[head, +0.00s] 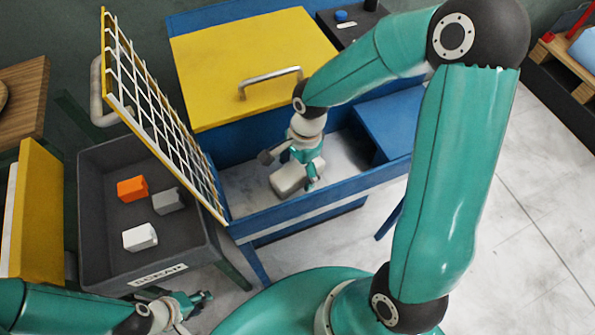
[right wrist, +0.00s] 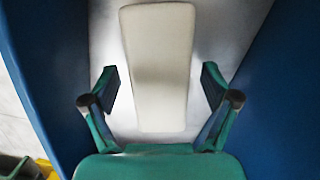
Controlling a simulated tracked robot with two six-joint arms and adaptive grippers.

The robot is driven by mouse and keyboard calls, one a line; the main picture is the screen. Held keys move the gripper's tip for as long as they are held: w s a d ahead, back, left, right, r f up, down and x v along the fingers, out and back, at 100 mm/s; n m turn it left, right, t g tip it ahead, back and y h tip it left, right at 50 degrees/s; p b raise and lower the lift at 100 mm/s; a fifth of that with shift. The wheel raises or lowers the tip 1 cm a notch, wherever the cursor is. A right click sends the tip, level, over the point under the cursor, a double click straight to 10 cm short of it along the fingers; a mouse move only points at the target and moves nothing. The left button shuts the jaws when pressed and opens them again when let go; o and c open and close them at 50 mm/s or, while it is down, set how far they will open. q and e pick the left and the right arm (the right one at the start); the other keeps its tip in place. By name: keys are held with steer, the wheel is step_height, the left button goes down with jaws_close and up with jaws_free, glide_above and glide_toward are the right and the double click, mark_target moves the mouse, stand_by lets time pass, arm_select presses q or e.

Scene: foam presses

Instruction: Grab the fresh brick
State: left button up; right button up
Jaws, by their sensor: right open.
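A pale off-white brick (head: 289,180) lies in the blue-walled trough of the press, and I take it to be the fresh brick. My right gripper (head: 288,167) is just above it. In the right wrist view the brick (right wrist: 158,60) is long and lies lengthwise between the two spread fingers of my right gripper (right wrist: 158,77). There is a gap on each side, so the gripper is open and holds nothing. My left gripper (head: 195,302) is low at the front left, away from the brick; its finger opening is unclear.
A grey scrap bin (head: 95,215) at left holds an orange block (head: 132,189), a grey block (head: 168,201) and a white block (head: 140,237). A raised yellow-edged grid guard (head: 160,115) stands between bin and trough. A yellow lid (head: 245,60) with a handle is behind.

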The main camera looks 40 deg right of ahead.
steer(key=c, duration=1.5)
steer(key=shift+r, duration=0.2)
